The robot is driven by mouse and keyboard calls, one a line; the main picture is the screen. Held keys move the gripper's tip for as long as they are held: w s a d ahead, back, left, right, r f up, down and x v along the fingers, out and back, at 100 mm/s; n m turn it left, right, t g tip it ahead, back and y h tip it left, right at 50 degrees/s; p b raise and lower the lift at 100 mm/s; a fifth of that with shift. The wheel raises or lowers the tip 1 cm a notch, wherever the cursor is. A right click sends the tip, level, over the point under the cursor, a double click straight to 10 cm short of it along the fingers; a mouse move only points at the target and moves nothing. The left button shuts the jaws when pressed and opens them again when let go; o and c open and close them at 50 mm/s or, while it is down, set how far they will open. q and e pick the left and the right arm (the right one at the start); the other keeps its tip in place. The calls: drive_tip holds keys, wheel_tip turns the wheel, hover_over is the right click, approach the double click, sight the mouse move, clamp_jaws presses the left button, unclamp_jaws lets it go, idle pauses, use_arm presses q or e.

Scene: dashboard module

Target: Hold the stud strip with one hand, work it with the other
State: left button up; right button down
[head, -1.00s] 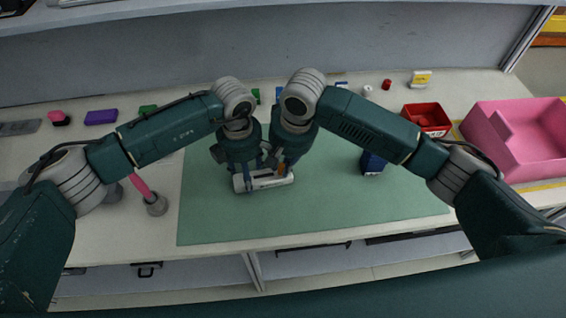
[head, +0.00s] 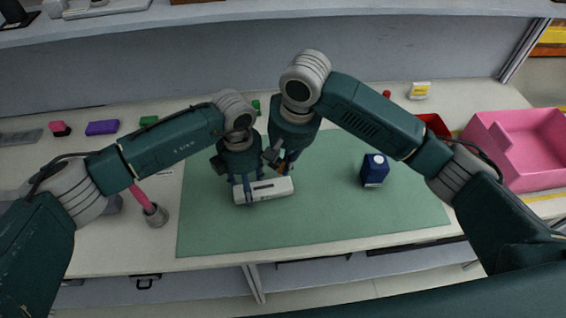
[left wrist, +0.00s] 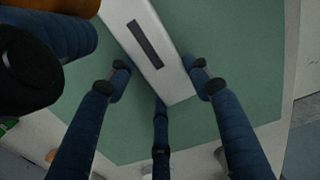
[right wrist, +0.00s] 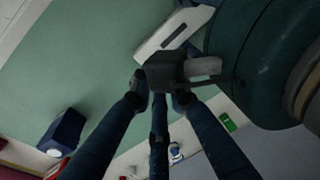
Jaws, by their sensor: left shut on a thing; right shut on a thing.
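The white stud strip (head: 268,189) with a dark slot lies over the green mat (head: 330,215). My left gripper (head: 245,190) is shut on its left part; in the left wrist view the strip (left wrist: 150,45) runs between the fingers (left wrist: 160,82). My right gripper (head: 282,165) is just behind the strip's right part. In the right wrist view its fingers (right wrist: 160,88) are shut on a dark block-like tool (right wrist: 164,68) with a grey end, in front of the strip (right wrist: 172,32). Whether the tool touches the strip I cannot tell.
A dark blue box (head: 374,171) stands on the mat at right. A pink bin (head: 520,150) and a partly hidden red bin (head: 436,125) are further right. A grey cup (head: 156,215) with a pink-handled thing is at left. The mat's front is clear.

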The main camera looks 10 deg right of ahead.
use_arm(q)
drive_tip(key=o, duration=1.6)
